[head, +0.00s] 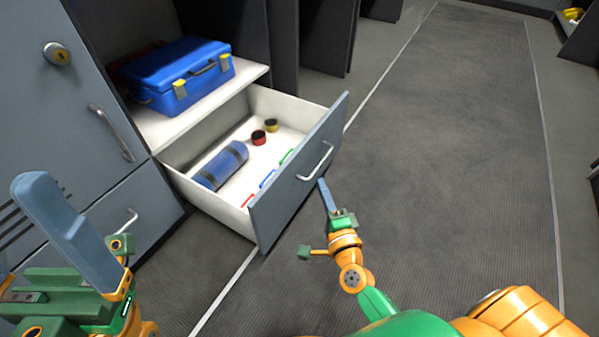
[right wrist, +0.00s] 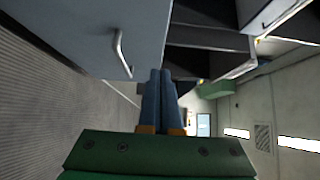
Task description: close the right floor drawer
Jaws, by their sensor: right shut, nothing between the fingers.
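The right floor drawer (head: 171,176) is pulled out, with a grey front (head: 290,190), white inside and a silver handle (head: 316,161). Its front and handle also show in the right wrist view (right wrist: 88,28), at upper left. My right gripper (head: 323,184) is shut and empty, just outside the drawer front, near the handle's lower end; I cannot tell whether it touches. The right wrist view shows its two fingers together (right wrist: 160,74). My left gripper (head: 35,225) is at lower left, its fingers apart, only partly in view, away from the drawer.
The drawer holds a blue cylinder (head: 220,165), a red roll (head: 258,137), a yellow roll (head: 271,125) and small coloured items. A blue case (head: 180,75) sits on the shelf (head: 160,128) above. A closed cabinet (head: 60,110) stands left. The ribbed floor (head: 450,130) at right is clear.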

